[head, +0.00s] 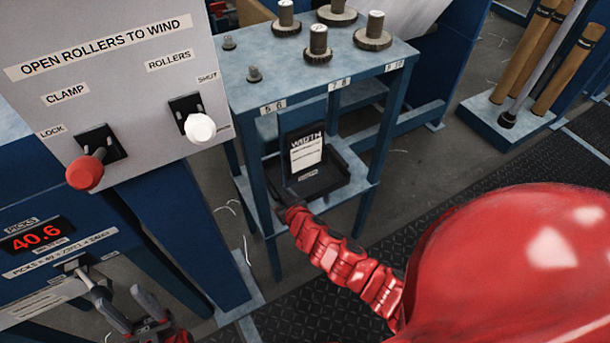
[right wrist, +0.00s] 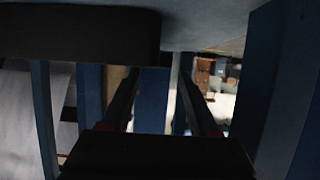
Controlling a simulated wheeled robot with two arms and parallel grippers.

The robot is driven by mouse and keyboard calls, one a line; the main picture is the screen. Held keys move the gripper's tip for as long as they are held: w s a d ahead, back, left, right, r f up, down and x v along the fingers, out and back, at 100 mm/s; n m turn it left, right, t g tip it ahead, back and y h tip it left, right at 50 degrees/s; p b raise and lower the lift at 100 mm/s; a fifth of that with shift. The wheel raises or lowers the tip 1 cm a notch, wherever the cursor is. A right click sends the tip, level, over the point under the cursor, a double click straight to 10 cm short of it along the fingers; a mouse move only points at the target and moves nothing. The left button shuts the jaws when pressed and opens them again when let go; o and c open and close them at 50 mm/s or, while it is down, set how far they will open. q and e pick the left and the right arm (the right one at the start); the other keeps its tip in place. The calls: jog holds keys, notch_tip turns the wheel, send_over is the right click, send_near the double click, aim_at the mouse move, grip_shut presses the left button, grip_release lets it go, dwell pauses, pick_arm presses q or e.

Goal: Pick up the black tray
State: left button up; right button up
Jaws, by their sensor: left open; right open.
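The black tray (head: 335,182) sits on the lower shelf of a blue stand, with a black upright panel and a white card marked WIDTH at its back. My right arm reaches to the shelf, with the right gripper (head: 284,206) low by the tray's near left corner; contact is unclear. In the right wrist view its two fingers (right wrist: 158,80) are apart with nothing visible between them. A dark block at the upper left there may be the tray; I cannot tell. My left gripper (head: 118,318) is open, low at the bottom left, beside the blue machine.
The stand's top (head: 290,65) carries several knobbed weights, above the tray. Its blue legs (head: 268,225) frame the shelf. A control panel (head: 110,70) with red and white lever knobs stands at the left. A rack of rolls (head: 530,65) stands at the right.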

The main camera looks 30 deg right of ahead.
aim_at(271, 187)
jog(key=b+x, duration=0.1)
jog(key=x, duration=0.4)
jog(key=shift+a, duration=0.1)
grip_shut()
jog(key=shift+r, duration=0.1)
dwell(1.2)
